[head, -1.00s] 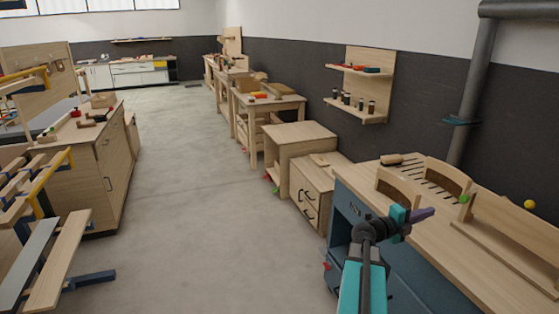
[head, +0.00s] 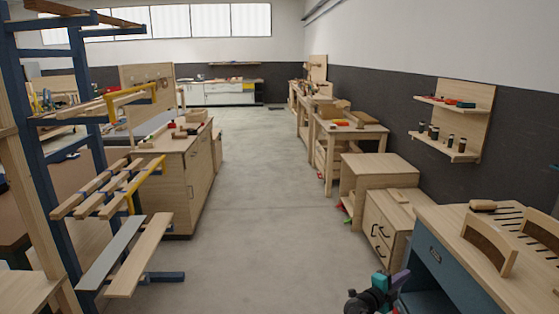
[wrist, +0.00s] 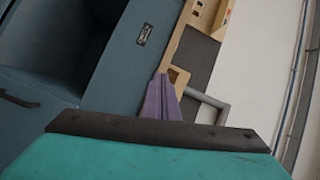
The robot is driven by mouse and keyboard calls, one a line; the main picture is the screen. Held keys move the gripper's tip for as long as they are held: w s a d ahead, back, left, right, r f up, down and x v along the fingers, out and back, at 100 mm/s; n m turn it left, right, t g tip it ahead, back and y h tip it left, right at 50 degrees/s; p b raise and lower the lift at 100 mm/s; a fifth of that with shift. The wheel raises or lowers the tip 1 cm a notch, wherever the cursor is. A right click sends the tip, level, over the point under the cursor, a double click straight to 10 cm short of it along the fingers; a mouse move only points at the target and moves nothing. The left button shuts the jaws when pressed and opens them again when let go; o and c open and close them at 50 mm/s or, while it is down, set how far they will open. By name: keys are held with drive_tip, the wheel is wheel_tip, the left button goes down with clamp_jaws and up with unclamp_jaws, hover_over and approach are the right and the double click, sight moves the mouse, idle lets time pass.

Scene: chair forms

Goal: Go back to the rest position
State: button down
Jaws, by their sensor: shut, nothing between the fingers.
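My gripper (head: 399,280) shows at the bottom right of the head view, beside the front of the blue workbench (head: 450,270). Its purple fingers point up and to the right in the picture. In the wrist view the purple fingers (wrist: 161,100) are together, with nothing between them. They stand in front of the blue bench side and a strip of wood, apart from them as far as I can tell. Most of my arm is below the head view.
Wooden drawer units (head: 392,228) stand beyond the blue bench, under a wall shelf (head: 455,130). A wooden cabinet (head: 178,185) and a rack with planks (head: 125,265) stand on the left. The concrete floor (head: 255,215) between is clear.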

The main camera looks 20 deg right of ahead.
drive_tip(key=w+a+f+n+t+y, duration=0.25)
drive_tip(key=w+a+f+n, duration=0.2)
drive_tip(key=a, duration=0.35)
drive_tip(key=w+a+f+n+t+y, duration=0.25)
drive_tip(key=a+f, duration=0.25)
drive_tip(key=a, duration=0.3)
drive_tip(key=w+a+f+n+t+y, duration=0.25)
drive_tip(key=w+a+f+n, duration=0.2)
drive_tip(key=a, duration=0.25)
drive_tip(key=s+a+f+n+g+y, duration=0.15)
drive_tip(key=a+f+n+y, duration=0.25)
drive_tip(key=a+f, duration=0.5)
drive_tip(key=s+a+f+n+g+y, duration=0.1)
drive_tip(key=s+a+f+n+y, duration=0.35)
drive_tip(key=a, duration=0.65)
drive_tip(key=s+a+f+n+g+y, duration=0.3)
drive_tip(key=s+a+f+n+g, duration=0.5)
drive_tip(key=s+f, duration=0.6)
drive_tip(key=s+d+r+g+h, duration=0.1)
drive_tip(key=s+g, duration=0.3)
drive_tip(key=s, duration=0.6)
drive_tip(key=s+d+r+n+g+h, duration=0.1)
drive_tip(key=s+g, duration=0.2)
drive_tip(key=s, duration=0.7)
drive_tip(key=shift+d+r+n+g, duration=0.3)
drive_tip(key=shift+r+g, duration=0.1)
